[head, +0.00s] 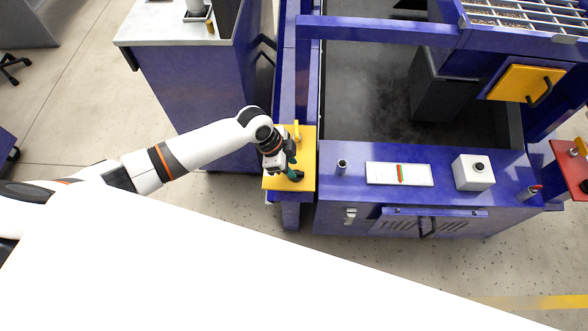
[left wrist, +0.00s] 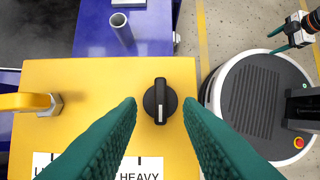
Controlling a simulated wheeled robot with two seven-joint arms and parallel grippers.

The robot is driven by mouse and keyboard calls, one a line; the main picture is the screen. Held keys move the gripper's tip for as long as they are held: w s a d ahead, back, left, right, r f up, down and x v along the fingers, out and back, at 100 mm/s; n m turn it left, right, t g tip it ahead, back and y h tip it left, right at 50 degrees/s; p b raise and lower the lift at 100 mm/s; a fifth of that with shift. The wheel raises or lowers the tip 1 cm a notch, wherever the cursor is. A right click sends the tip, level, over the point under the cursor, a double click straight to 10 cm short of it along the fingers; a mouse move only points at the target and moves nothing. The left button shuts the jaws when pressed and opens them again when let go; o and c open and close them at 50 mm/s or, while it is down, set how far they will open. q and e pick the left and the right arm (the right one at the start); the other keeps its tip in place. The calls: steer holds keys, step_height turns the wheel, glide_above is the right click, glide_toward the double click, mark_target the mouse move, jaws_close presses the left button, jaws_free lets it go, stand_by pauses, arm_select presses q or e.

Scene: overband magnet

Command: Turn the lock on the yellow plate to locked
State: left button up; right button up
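The yellow plate (head: 272,183) sits at the left front corner of the blue machine, and it fills much of the left wrist view (left wrist: 85,80). A black round knob (left wrist: 160,101) with a pale line along its grip is on the plate. The line points down toward a printed label, HEAVY (left wrist: 139,174). A second label is mostly hidden by a finger. A yellow lever (left wrist: 24,102) with a metal nut stands at the plate's left. My left gripper (left wrist: 160,125) is open, its teal fingers on either side of the knob, with gaps. My right gripper (left wrist: 275,42) shows small, fingers apart.
A metal tube (left wrist: 122,28) rises from the blue top beside the plate. In the head view, a gauge strip (head: 416,174) and a white button box (head: 474,172) sit on the machine's front ledge. A red plate (head: 569,168) is at the far right. A blue cabinet (head: 190,90) stands left.

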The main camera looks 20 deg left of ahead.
mark_target(296, 172)
arm_select(q)
steer(key=shift+x, duration=1.5)
steer(key=shift+c, duration=0.2)
jaws_close()
